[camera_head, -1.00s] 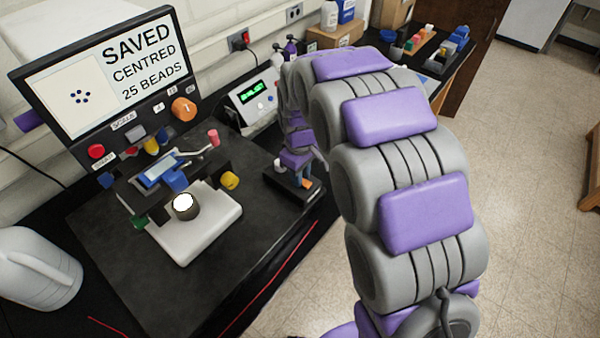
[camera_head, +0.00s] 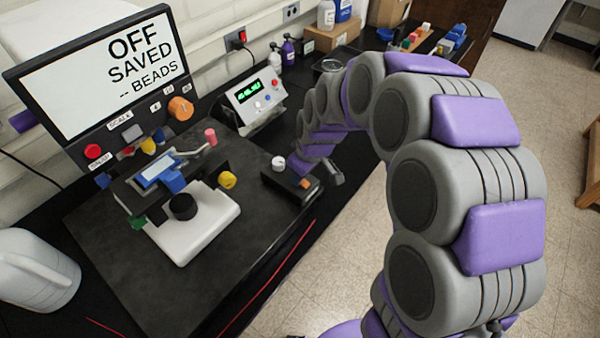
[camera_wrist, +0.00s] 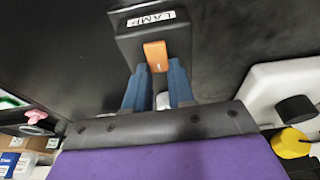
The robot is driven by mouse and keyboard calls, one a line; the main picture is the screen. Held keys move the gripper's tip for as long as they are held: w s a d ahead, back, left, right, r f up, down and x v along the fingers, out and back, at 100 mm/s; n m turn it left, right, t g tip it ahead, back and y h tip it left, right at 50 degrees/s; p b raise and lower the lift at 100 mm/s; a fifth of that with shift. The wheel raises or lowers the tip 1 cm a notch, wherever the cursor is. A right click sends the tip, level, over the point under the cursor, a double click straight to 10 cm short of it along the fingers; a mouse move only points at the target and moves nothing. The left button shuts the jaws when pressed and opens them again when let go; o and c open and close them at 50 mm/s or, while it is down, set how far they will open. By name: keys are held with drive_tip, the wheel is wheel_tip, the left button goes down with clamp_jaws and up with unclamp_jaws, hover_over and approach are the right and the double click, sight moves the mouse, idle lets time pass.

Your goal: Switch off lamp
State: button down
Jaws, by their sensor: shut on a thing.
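The black lamp box (camera_wrist: 125,38) with a "LAMP" label is ahead of my gripper in the wrist view. Its orange switch (camera_wrist: 155,52) sits between my blue fingertips. My gripper (camera_wrist: 157,72) is shut on this switch; the exact contact is hard to see. In the head view, the lamp box (camera_head: 285,184) is partly hidden by my arm, and a bit of the orange switch (camera_head: 305,182) shows. The round lamp (camera_head: 183,206) on the white microscope base (camera_head: 198,232) is dark. The screen (camera_head: 97,75) reads "OFF SAVED -- BEADS".
A pale knob (camera_head: 279,162) stands on the lamp box. The microscope with yellow, blue and green knobs is to its left. A control box (camera_head: 252,100) with a green display stands behind. A white jug (camera_head: 35,270) is at the front left. Dark bench surface (camera_head: 130,295) is clear in front.

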drive_tip(key=c, duration=1)
unclamp_jaws()
drive_tip(key=shift+o, duration=0.2)
drive_tip(key=shift+r, duration=0.1)
drive_tip(key=p+v, duration=0.2)
drive_tip(key=v, duration=1.5)
drive_tip(key=shift+p, duration=0.4)
drive_tip(key=shift+a+r, duration=0.1)
